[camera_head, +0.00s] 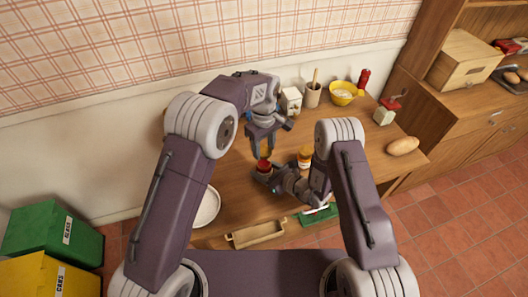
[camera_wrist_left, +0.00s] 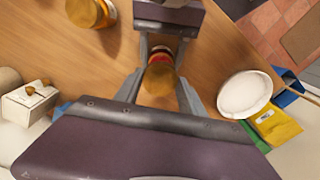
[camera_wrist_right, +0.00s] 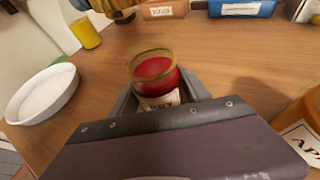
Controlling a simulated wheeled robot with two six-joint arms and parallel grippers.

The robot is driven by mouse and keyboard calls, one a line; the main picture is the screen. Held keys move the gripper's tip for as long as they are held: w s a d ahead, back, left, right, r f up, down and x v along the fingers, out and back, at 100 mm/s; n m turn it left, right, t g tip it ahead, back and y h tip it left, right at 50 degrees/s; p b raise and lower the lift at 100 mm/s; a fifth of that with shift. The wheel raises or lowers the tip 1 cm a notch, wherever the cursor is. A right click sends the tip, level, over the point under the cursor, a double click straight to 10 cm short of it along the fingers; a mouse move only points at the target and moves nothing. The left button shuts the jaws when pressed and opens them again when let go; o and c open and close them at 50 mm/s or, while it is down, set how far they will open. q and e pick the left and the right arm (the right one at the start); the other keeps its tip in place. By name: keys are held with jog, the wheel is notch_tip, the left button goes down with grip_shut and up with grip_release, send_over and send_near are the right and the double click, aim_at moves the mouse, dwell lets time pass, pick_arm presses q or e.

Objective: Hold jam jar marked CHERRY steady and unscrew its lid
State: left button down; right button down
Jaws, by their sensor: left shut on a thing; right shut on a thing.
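The CHERRY jam jar (camera_wrist_right: 156,82) stands upright on the table, red inside, its label partly hidden by my right gripper. Its top looks open in the right wrist view. My right gripper (camera_head: 270,175) is shut around the jar's body from the side. My left gripper (camera_head: 265,151) points down over the jar, shut on the gold lid (camera_wrist_left: 160,80). The lid appears apart from the jar, just above it. In the left wrist view the red jar (camera_wrist_left: 161,56) shows partly behind the lid. An orange jar with a gold lid (camera_head: 305,157), label starting "AP", stands beside it.
A white plate (camera_wrist_right: 43,94) lies left of the jar. A wooden tray (camera_head: 257,235) and a green item (camera_head: 318,214) lie at the near edge. A white box (camera_head: 291,101), a utensil pot (camera_head: 312,95) and a yellow bowl (camera_head: 344,93) stand at the back.

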jog(key=shift+c, duration=2.1)
grip_release()
jog(key=shift+s, duration=0.1)
